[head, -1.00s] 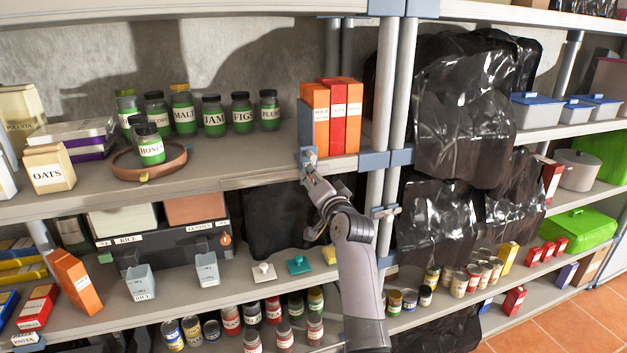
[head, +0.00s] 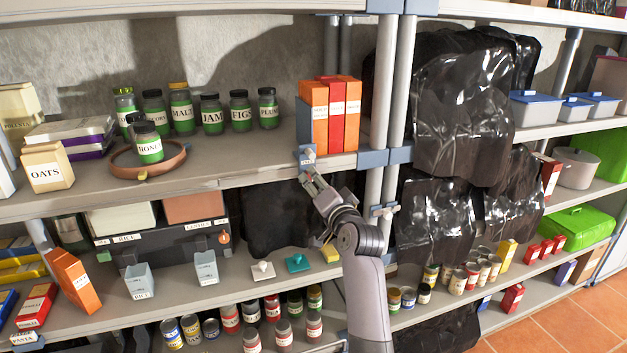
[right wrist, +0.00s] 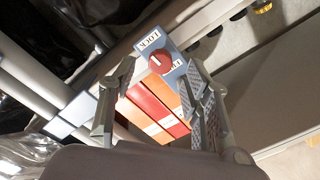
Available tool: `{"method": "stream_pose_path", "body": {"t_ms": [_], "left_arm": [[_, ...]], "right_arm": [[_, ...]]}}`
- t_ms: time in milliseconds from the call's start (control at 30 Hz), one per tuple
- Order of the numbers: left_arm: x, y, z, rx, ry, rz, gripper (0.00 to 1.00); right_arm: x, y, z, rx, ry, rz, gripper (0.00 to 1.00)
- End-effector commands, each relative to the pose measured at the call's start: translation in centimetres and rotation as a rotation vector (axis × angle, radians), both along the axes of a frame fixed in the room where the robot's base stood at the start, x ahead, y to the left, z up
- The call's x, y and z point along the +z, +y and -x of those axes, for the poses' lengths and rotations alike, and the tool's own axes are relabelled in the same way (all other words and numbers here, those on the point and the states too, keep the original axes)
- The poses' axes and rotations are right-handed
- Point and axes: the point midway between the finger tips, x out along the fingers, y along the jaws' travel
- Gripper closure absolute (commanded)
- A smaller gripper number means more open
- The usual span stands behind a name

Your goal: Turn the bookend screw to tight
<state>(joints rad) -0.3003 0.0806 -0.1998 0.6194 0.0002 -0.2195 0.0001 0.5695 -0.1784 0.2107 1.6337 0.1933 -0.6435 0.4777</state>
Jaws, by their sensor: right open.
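The blue-grey bookend (head: 304,128) stands on the upper shelf against the left side of the orange and red boxes. Its clamp (head: 307,159) sits over the shelf's front edge. In the right wrist view the clamp's blue face (right wrist: 179,73) carries a round red screw knob (right wrist: 161,62) with a pale mark. One label there reads LOCK; the other is partly covered. My right gripper (head: 309,178) is just below and in front of the clamp. In the wrist view its open fingers (right wrist: 157,82) lie on either side of the clamp, apart from the knob. My left gripper is out of view.
Orange and red boxes (head: 336,115) fill the shelf right of the bookend, beside a grey post (head: 380,120). Green-labelled jars (head: 210,115) stand left, with clear shelf between. Small lidded items (head: 298,263) lie on the shelf below. Black plastic sheeting (head: 460,115) hangs right.

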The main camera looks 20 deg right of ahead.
Motion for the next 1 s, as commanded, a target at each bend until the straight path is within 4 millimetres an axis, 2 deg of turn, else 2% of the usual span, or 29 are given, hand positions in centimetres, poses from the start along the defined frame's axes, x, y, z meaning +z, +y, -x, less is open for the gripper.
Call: {"method": "stream_pose_path", "body": {"t_ms": [100,300,767,867,967,1000], "left_arm": [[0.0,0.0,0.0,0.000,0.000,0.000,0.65],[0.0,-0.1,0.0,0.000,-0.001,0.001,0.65],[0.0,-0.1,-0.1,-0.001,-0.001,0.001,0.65],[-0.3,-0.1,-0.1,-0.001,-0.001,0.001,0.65],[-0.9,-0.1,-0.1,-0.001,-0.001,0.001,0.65],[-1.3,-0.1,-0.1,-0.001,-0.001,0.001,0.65]], "right_arm": [[0.0,-0.1,1.8,0.000,0.000,0.001,0.55],[0.0,-0.1,3.3,0.001,0.001,0.000,0.55],[-0.1,-0.1,3.5,0.000,0.001,0.001,0.55],[-1.7,0.1,3.3,0.004,0.023,0.013,0.55],[-6.2,0.7,3.0,0.014,0.082,0.050,0.55],[-8.8,1.0,3.0,0.021,0.116,0.071,0.55]]}}
